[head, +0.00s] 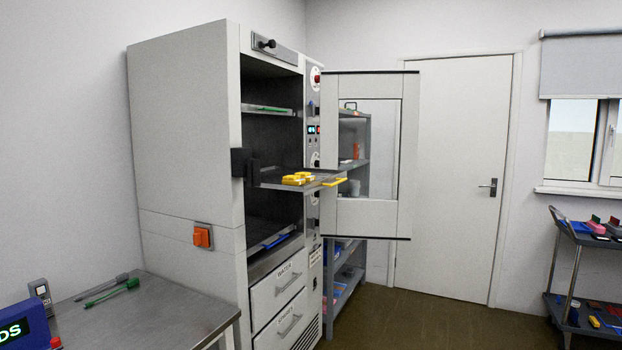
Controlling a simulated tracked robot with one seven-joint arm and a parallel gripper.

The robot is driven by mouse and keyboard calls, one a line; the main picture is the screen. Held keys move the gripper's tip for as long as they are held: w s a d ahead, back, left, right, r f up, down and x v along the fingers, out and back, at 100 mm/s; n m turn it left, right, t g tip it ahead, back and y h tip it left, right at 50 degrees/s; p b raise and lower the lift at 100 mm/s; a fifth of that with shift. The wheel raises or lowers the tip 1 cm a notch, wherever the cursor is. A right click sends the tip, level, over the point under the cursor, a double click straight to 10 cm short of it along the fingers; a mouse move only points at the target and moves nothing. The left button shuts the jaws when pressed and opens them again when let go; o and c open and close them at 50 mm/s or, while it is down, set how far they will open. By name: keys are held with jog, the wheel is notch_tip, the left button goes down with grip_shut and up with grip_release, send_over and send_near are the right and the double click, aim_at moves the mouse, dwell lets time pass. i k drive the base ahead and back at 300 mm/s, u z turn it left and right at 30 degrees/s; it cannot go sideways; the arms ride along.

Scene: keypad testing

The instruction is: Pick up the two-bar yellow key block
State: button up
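Small yellow blocks (297,179) sit on a grey shelf (272,182) that sticks out of the open cabinet (187,150). They are close together near the front of the shelf. A flatter yellow piece (334,182) shows at the shelf's outer right end. The blocks are too small to tell which one has two bars. My gripper is not in view.
The windowed cabinet door (362,217) stands open to the right of the shelf. A cart (583,240) stands at far right. Floor (430,320) is clear between cabinet and cart.

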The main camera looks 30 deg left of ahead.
aim_at(307, 176)
jog(key=u, duration=0.25)
jog(key=i, duration=1.1)
jog(key=u, duration=0.75)
jog(key=i, duration=1)
jog(key=u, duration=0.3)
jog(key=k, duration=0.75)
jog(key=u, duration=0.2)
jog(key=i, duration=0.8)
jog(key=z, duration=0.1)
